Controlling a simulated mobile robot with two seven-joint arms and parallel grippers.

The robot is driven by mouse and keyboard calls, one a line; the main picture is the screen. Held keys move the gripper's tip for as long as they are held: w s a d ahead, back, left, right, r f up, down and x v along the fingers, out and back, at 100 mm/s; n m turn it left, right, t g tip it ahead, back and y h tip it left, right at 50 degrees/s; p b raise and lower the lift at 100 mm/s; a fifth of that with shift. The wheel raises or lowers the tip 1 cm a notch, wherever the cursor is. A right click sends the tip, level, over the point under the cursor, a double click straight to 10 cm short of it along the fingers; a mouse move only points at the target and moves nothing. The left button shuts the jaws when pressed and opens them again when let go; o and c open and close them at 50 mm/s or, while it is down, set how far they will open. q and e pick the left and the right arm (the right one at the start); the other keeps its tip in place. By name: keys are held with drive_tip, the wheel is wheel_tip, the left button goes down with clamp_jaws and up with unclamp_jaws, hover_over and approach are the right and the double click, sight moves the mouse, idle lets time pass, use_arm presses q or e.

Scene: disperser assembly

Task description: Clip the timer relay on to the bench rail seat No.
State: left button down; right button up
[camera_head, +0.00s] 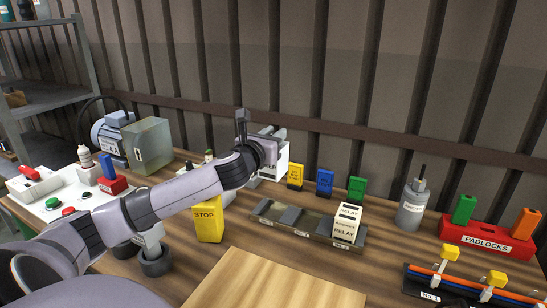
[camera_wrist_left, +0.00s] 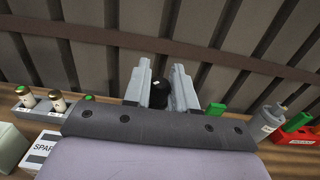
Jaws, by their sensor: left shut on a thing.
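My left gripper (camera_head: 272,135) reaches toward the wall, above the table behind the bench rail. It is shut on what appears to be the timer relay: a pale, boxy body (camera_head: 281,158) shows at the fingers, and a black round part (camera_wrist_left: 162,88) shows between them in the left wrist view. Most of it is hidden by the gripper. The bench rail (camera_head: 268,209) lies on the table, in front of and below the gripper. A cream block marked RELAY (camera_head: 346,227) sits at its right end; the other seats look empty. Seat labels are too small to read. My right gripper is not in view.
A yellow STOP sign (camera_head: 208,221) stands left of the rail. Yellow, blue and green tags (camera_head: 325,183) stand behind it. A grey canister (camera_head: 411,205) and red padlock stand (camera_head: 485,240) are to the right. A wooden board (camera_head: 270,285) lies in front.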

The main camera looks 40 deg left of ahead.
use_arm(q)
wheel_tip(320, 180, up, 4)
drive_tip(key=shift+r, duration=0.95)
drive_tip(key=w+d+f, duration=0.3)
drive_tip(key=d+f, duration=0.7)
drive_tip(key=f, duration=0.1)
drive_tip(key=shift+b, duration=0.45)
drive_tip(key=shift+f+b, duration=1.5)
drive_tip(key=shift+f, duration=1.4)
drive_tip(key=shift+p, duration=0.9)
